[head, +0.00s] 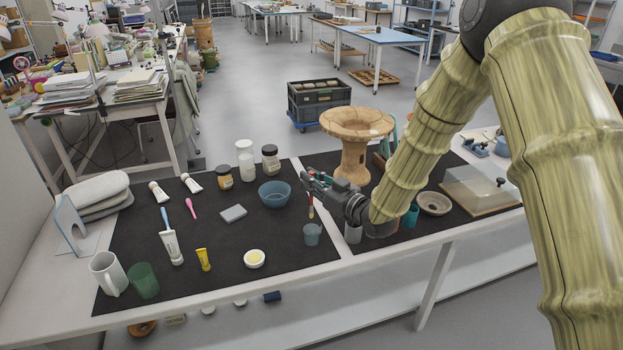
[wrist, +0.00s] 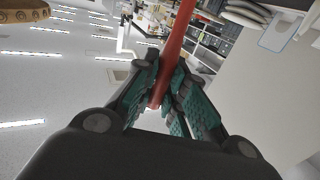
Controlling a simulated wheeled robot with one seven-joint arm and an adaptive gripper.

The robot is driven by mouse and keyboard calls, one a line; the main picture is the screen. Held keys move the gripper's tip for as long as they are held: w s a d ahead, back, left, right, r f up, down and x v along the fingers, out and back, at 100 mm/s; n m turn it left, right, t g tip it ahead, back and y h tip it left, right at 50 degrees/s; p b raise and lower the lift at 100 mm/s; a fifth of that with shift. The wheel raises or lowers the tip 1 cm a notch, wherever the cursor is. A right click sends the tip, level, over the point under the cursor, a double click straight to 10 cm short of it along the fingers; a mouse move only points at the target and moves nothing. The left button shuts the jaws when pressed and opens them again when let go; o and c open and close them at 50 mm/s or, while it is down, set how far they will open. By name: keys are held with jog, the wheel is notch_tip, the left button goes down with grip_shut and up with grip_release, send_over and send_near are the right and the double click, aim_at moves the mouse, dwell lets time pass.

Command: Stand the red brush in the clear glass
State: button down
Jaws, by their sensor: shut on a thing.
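My gripper (head: 318,181) is shut on the red brush (head: 311,212), above the dark mat. In the wrist view, the fingers (wrist: 165,95) pinch the brush's red handle (wrist: 180,35), and one end of it shows just past the pads. In the head view, the brush hangs roughly upright below the fingers. A see-through, blue-grey glass (head: 312,235) stands upright directly below it in the picture. The brush's lower end appears at or just above the glass rim; I cannot tell whether it is inside.
A pale grey cup (head: 352,234) stands just right of the glass, near my arm. A blue bowl (head: 274,194) and jars (head: 270,158) lie behind. A wooden stand (head: 354,150) is at the back. A small cream-filled dish (head: 254,258) is left of the glass. The mat between them is clear.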

aim_at(312, 200)
jog(key=shift+f+b, duration=2)
jog(key=shift+f, duration=1.35)
jog(key=c, duration=1.4)
grip_release()
jog(key=v, duration=1.2)
